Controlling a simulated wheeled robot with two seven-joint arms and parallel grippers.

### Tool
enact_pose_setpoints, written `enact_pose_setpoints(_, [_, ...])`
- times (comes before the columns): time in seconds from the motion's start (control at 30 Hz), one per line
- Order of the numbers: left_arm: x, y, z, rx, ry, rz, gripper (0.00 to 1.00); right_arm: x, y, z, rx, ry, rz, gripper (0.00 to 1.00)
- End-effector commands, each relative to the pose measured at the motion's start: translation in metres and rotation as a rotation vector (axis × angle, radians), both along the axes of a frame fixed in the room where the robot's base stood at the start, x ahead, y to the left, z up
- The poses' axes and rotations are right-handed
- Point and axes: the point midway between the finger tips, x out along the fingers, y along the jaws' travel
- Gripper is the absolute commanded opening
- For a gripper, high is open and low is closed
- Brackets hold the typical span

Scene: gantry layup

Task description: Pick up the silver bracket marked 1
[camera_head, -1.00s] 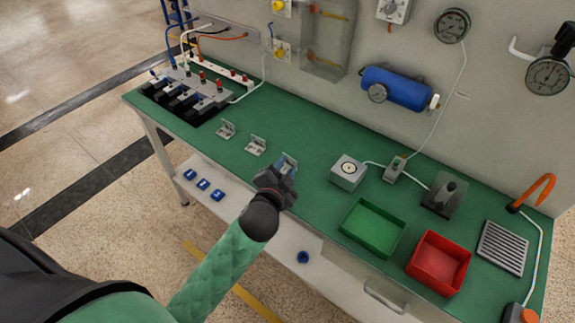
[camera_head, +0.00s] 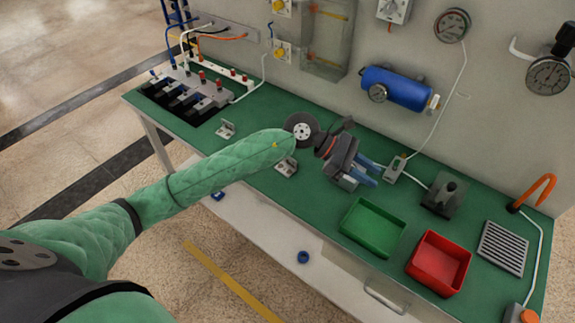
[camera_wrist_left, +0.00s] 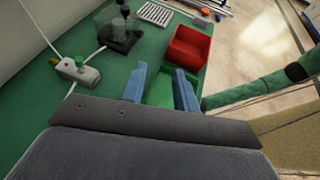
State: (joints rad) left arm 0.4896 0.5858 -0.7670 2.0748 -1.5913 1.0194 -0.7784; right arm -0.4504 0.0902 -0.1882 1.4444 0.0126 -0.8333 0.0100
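Small silver angle brackets lie on the green bench top. One bracket (camera_head: 226,130) is at the left, near the black fixture. Another bracket (camera_head: 287,167) shows just below my left forearm. A middle bracket seen earlier is hidden behind that forearm. The number marks are too small to read. My left gripper (camera_head: 371,172) is over the bench, right of the brackets and above the back of the green tray (camera_head: 373,227). In the left wrist view its blue fingers (camera_wrist_left: 160,88) stand apart with nothing between them. My right gripper is not in view.
A red tray (camera_head: 439,263) and a grey ribbed plate (camera_head: 503,247) are at the right. A blue cylinder (camera_head: 397,87) and gauges are on the back panel. A black fixture with silver parts (camera_head: 190,97) fills the left end. A white inline box (camera_head: 395,169) lies behind my gripper.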

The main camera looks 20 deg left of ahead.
Motion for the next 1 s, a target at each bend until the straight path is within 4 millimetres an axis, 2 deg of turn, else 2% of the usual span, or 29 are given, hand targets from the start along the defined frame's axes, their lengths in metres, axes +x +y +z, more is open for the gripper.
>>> enact_pose_setpoints(0.1, [0.024, 0.042, -0.032, 0.304, -0.139, -0.102, 0.3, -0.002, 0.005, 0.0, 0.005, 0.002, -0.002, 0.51])
enact_pose_setpoints(0.23, [0.053, 0.102, -0.054, 0.624, -0.236, -0.193, 0.3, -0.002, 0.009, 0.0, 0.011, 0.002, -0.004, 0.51])
enact_pose_setpoints(0.4, [0.083, 0.173, -0.057, 0.943, -0.285, -0.264, 0.3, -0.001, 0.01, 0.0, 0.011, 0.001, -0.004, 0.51])
enact_pose_setpoints(0.5, [0.093, 0.2, -0.053, 1.055, -0.288, -0.284, 0.3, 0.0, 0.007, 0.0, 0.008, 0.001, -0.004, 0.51])
enact_pose_setpoints(0.67, [0.098, 0.217, -0.054, 1.127, -0.284, -0.298, 0.3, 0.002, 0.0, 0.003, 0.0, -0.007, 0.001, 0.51])
enact_pose_setpoints(0.8, [0.098, 0.218, -0.066, 1.13, -0.283, -0.299, 0.3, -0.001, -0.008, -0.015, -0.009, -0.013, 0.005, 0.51])
enact_pose_setpoints(1.0, [0.098, 0.218, -0.076, 1.128, -0.285, -0.299, 0.3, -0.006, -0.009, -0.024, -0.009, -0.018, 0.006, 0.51])
